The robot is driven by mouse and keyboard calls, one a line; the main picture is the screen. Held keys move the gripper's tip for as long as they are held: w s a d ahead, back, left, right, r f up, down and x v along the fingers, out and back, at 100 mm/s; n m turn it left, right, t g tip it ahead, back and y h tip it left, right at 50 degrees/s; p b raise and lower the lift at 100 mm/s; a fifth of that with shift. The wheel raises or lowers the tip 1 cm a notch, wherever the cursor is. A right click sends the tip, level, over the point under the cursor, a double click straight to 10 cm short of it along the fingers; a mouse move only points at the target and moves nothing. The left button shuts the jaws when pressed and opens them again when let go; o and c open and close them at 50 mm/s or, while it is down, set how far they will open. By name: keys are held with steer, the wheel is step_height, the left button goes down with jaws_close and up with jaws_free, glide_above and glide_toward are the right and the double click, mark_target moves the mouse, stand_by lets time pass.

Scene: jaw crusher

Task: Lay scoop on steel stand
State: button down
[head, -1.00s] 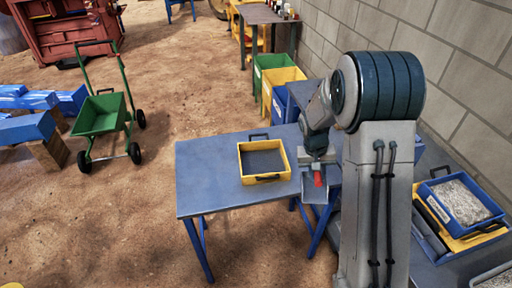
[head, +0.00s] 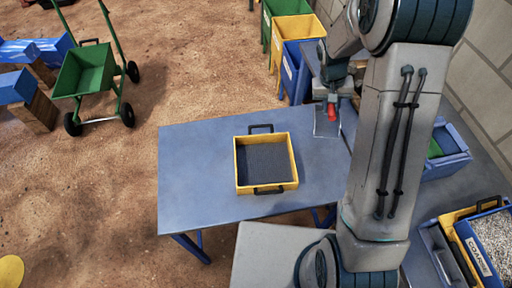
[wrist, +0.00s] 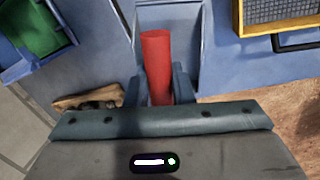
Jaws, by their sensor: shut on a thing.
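The scoop has a red handle (wrist: 157,62) and a grey metal pan (head: 326,124). My gripper (wrist: 157,80) is shut on the red handle, one finger on each side. In the head view my gripper (head: 335,98) hangs at the far right corner of the blue-grey table with blue legs (head: 205,165), which looks like the steel stand. The pan overlaps that corner in the picture; its height above the top cannot be told. In the wrist view the pan (wrist: 190,15) is partly hidden behind the handle.
A yellow-framed tray with dark mesh (head: 265,163) sits mid-table; the table's left part is bare. A blue bin with green contents (head: 448,150) and a gravel tray (head: 490,240) stand right. Coloured bins (head: 290,50) stand behind. A green cart (head: 88,70) is far left.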

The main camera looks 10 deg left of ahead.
steer(key=s+d+f+n+b, duration=0.1)
steer(key=s+d+n+b, duration=0.1)
steer(key=s+d+b, duration=0.4)
steer(key=s+d+f+n+b, duration=0.1)
steer(key=s+d+b, duration=0.1)
steer(key=s+b, duration=0.65)
steer(key=shift+t, duration=0.4)
steer(key=shift+w+a+f+p, duration=0.3)
steer(key=shift+w+a+f, duration=0.6)
steer(key=shift+a+f, duration=0.85)
steer(key=shift+w+a+f+p, duration=0.35)
steer(key=shift+w+a+f, duration=0.6)
steer(key=shift+a+f, duration=0.8)
steer(key=shift+w+a+f+p, duration=0.3)
steer(key=shift+w+a+f, duration=0.75)
steer(key=shift+f, duration=1.15)
steer(key=shift+s+a, duration=0.15)
steer(key=shift+f, duration=0.2)
steer(key=c, duration=1.3)
jaws_free()
steer(key=shift+o, duration=0.2)
steer(key=shift+r, duration=0.1)
